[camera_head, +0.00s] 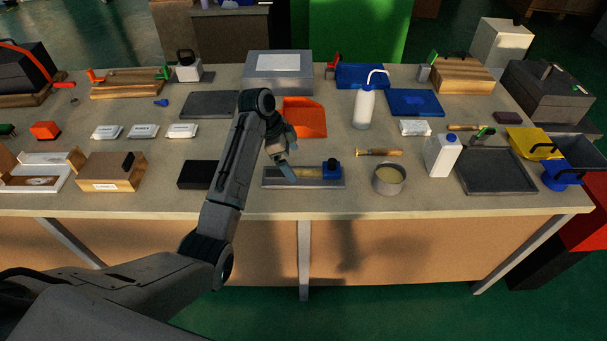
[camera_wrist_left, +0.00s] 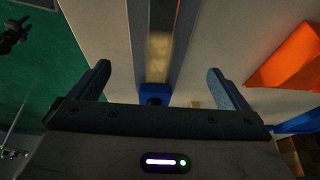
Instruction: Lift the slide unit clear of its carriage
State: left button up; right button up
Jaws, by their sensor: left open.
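The slide unit (camera_head: 332,168) is a small blue block with a dark knob. It sits at the right end of a long grey metal carriage (camera_head: 275,184) with a yellowish strip along it. My left gripper (camera_head: 289,170) is over the left-middle part of the carriage, left of the slide unit. In the left wrist view the two fingers of my left gripper (camera_wrist_left: 158,69) are wide apart with nothing gripped. There the carriage (camera_wrist_left: 178,50) runs between them, and the blue slide unit (camera_wrist_left: 155,92) shows partly, cut off by the gripper body. My right gripper is not seen.
A round metal bowl (camera_head: 389,180) stands just right of the carriage, with a brass-coloured tool (camera_head: 378,152) behind it. A black block (camera_head: 199,175) lies to the left. An orange tray (camera_head: 305,118) lies behind. The bench front edge is close.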

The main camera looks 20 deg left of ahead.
aim_at(300, 173)
pick_arm(q)
jog(key=shift+d+f, duration=0.15)
jog(key=shift+f, duration=0.2)
jog(key=p+x, duration=0.1)
jog(key=x, duration=0.2)
jog(key=shift+d+f, duration=0.15)
jog(key=shift+f, duration=0.1)
jog(key=shift+d+f, duration=0.15)
jog(key=shift+f, duration=0.45)
jog(key=c, duration=2)
jog(key=shift+w+r, duration=0.1)
jog(key=shift+r, duration=0.05)
jog(key=shift+c, duration=0.6)
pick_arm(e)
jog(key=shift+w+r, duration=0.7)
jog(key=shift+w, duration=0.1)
